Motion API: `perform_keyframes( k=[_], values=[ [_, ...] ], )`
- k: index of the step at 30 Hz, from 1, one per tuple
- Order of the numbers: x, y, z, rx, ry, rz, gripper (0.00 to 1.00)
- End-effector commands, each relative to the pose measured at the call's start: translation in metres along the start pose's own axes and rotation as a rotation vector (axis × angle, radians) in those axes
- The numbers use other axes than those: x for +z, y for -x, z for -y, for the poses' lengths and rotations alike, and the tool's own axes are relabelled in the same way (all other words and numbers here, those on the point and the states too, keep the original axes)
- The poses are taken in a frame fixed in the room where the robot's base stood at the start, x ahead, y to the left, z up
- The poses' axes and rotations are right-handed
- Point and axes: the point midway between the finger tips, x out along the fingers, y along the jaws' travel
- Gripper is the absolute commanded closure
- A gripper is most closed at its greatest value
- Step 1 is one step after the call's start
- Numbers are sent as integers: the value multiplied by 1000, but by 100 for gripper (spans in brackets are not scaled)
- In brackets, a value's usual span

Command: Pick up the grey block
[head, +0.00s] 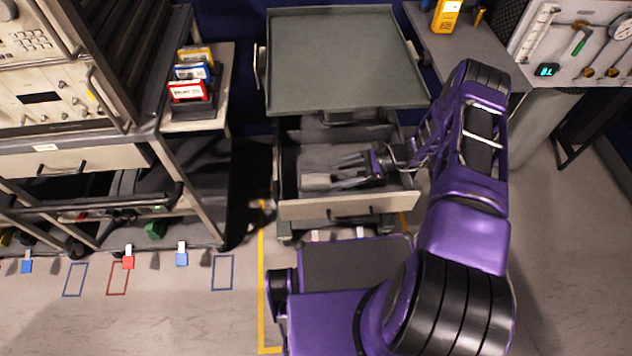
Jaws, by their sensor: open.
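A grey block (315,181) lies inside an open drawer (345,207) under the grey-topped cabinet in the middle of the head view. The block is small and pale, near the drawer's front left. My gripper (333,172) reaches into the drawer from the right, with its fingers pointing left. The fingers are open and their tips are close to the block's right end. I cannot tell whether they touch it or are on either side of it. Part of the drawer's inside is in shadow and partly hidden by the fingers.
The cabinet's grey top (340,60) is bare and overhangs the drawer's back. A rack (165,150) with coloured cartridges (192,80) stands to the left. A counter (470,55) with a yellow device (446,15) is at the right. The drawer's front wall rises before my gripper.

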Motion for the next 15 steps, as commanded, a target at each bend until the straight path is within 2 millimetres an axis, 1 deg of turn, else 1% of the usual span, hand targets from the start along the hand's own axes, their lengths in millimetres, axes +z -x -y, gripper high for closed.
perform_keyframes(
  k=[1, 3, 8, 10, 15],
  values=[
    [0, -8, 0, 2, -1, 1, 15],
    [0, -13, 0, 1, -1, 1, 15],
    [0, -20, 0, 1, -1, 0, 15],
    [0, -26, -1, 2, -1, 1, 15],
    [0, -52, -1, 4, -1, 1, 15]
  ],
)
